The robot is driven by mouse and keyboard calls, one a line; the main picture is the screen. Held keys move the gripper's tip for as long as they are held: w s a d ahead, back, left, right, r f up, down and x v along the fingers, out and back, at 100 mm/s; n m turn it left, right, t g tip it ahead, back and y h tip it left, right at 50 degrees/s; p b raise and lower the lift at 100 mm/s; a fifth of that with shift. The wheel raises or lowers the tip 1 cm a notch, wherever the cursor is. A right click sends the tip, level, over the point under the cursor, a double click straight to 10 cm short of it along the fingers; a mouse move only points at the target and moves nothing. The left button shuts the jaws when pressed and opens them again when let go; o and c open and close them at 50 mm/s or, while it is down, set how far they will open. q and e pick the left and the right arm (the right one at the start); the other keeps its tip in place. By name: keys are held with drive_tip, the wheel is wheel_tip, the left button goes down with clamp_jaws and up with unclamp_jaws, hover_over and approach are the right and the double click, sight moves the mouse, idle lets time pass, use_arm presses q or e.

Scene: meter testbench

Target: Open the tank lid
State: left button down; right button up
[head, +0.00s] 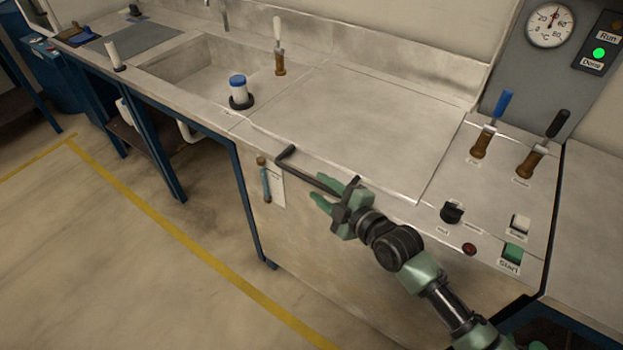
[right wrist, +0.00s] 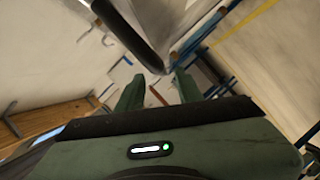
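The tank lid (head: 350,125) is a flat metal plate lying closed, flush with the bench top. Its dark bar handle (head: 305,175) sticks out along the lid's front edge. My right gripper (head: 336,194) is at the right part of the handle, with its green fingers apart. In the right wrist view, the fingers (right wrist: 157,84) are spread and a dark bar, apparently the handle (right wrist: 130,35), runs down toward the gap between their tips. I cannot tell whether the fingers touch it. My left gripper is not in view.
A sink (head: 200,68) and a blue-capped container (head: 239,92) are left of the lid. Right of it are a blue-handled lever (head: 490,125), a black-handled lever (head: 543,143), a black knob (head: 452,212) and a green Start button (head: 513,253). Open floor (head: 120,250) lies in front.

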sight(314, 184)
drive_tip(key=x, duration=0.4)
drive_tip(key=shift+w+a+f, duration=0.1)
clamp_jaws()
idle(1.4)
